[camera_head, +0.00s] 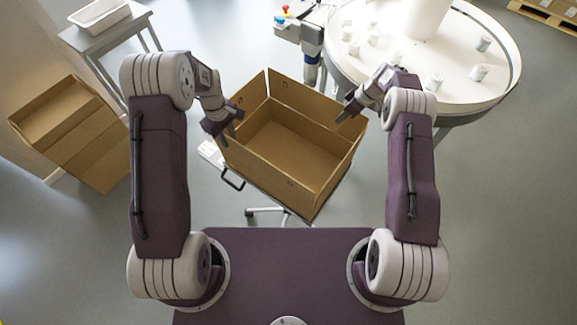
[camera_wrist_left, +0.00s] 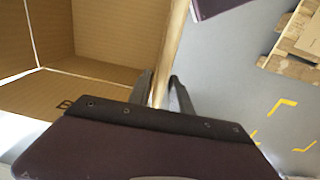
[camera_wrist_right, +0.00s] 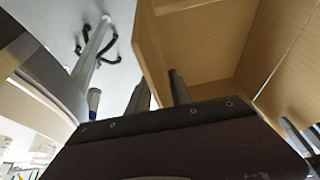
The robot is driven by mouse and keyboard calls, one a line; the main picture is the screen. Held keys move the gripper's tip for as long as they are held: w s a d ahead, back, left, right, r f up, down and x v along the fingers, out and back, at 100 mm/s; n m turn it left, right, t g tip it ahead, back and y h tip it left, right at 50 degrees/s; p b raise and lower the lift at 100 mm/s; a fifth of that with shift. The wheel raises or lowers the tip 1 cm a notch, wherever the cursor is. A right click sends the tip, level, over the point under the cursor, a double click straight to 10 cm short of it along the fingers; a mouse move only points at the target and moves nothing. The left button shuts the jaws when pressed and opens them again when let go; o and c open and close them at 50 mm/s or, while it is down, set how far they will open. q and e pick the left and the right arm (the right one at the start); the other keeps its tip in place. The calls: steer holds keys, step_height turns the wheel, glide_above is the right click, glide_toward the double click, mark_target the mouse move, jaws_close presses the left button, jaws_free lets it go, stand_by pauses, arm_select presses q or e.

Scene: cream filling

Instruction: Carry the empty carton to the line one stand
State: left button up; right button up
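The empty carton (camera_head: 292,146) is an open brown box in the middle of the head view, turned at an angle, its inside bare. My left gripper (camera_head: 228,132) is at its left wall; in the left wrist view the wall's edge (camera_wrist_left: 172,62) runs between the close-set fingers. My right gripper (camera_head: 348,112) is at its right rear wall; the right wrist view shows that wall (camera_wrist_right: 150,50) between the fingers. Both grippers look shut on the carton. Beneath it is a wheeled stand (camera_head: 268,211), mostly hidden. I cannot tell which stand is line one.
A round white table (camera_head: 460,85) with several small cups stands at the back right. A grey side table (camera_head: 108,40) with a white tray (camera_head: 98,15) is at the back left. Another brown carton (camera_head: 75,135) is at the left. A pallet (camera_head: 548,14) lies far right. Right-hand floor is clear.

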arm_select(q)
step_height(320, 180, up, 12)
arm_select(e)
steer(key=v, duration=1.2)
arm_select(q)
steer(key=shift+s+a, duration=0.1)
steer(key=shift+s, duration=0.05)
arm_select(e)
steer(key=shift+a+r, duration=0.1)
